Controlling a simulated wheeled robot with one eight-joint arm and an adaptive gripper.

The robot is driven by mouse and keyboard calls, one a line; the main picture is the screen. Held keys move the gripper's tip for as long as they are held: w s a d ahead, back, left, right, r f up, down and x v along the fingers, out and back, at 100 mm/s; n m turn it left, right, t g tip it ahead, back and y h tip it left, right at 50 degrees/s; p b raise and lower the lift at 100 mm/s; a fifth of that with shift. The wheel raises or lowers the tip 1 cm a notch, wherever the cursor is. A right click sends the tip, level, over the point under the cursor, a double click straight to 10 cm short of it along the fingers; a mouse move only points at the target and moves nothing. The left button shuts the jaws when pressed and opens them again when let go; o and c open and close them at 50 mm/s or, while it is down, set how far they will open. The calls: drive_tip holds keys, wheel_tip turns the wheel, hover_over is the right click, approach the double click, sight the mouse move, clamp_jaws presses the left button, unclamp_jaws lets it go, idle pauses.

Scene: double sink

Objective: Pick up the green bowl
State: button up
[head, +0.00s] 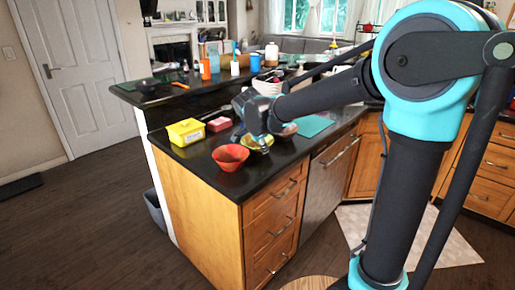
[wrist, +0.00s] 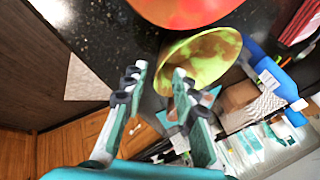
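The green bowl, yellow-green and mottled inside, sits on the dark counter. In the head view the bowl (head: 259,147) is partly hidden by my gripper (head: 262,132), which is right above it. In the wrist view the bowl (wrist: 205,55) lies just beyond the fingertips. My gripper (wrist: 158,75) is open there, with a gap between its two fingers. The bowl's near rim shows between the fingertips, and the right finger overlaps the bowl in the picture. I cannot tell whether either finger touches it.
A red bowl (head: 230,158) stands close to the green bowl's left, near the counter edge; it also shows in the wrist view (wrist: 185,8). A yellow box (head: 186,132) and a pink box (head: 219,124) lie further left. A teal board (head: 314,125) lies to the right.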

drive_tip(key=x, duration=0.4)
drive_tip(key=shift+w+f, duration=0.1)
drive_tip(key=shift+f, duration=0.05)
clamp_jaws()
